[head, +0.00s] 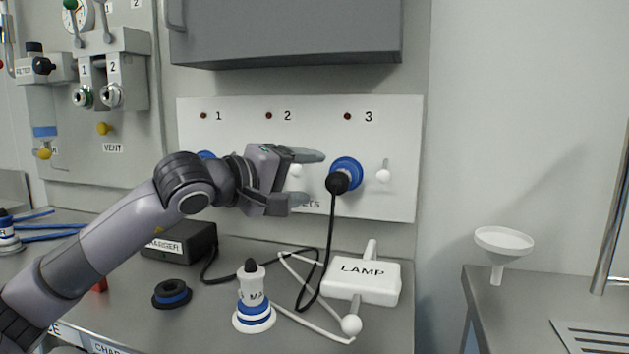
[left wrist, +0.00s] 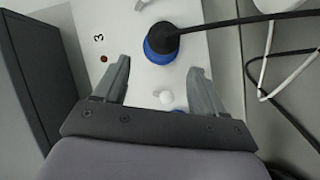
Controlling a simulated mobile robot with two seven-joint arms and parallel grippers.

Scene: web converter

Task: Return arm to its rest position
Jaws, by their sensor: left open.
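My left arm comes in from the left in the head view. Its gripper (head: 307,177) is open and empty in front of the white socket panel (head: 235,112). Its fingertips point right, toward the blue socket 3 with a black plug (head: 338,182) in it. In the left wrist view the two open fingers (left wrist: 160,85) have nothing between them but the panel and a white knob behind. The black plug (left wrist: 163,40) sits in its blue ring beyond the fingertips, apart from them. My right gripper is not in view.
On the bench stand a black charger box (head: 180,241), a blue and black ring (head: 172,293), a white and blue plug (head: 253,300) and a white lamp box (head: 362,280) with cables. A grey cabinet (head: 290,32) hangs above the panel. A funnel (head: 503,243) is at right.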

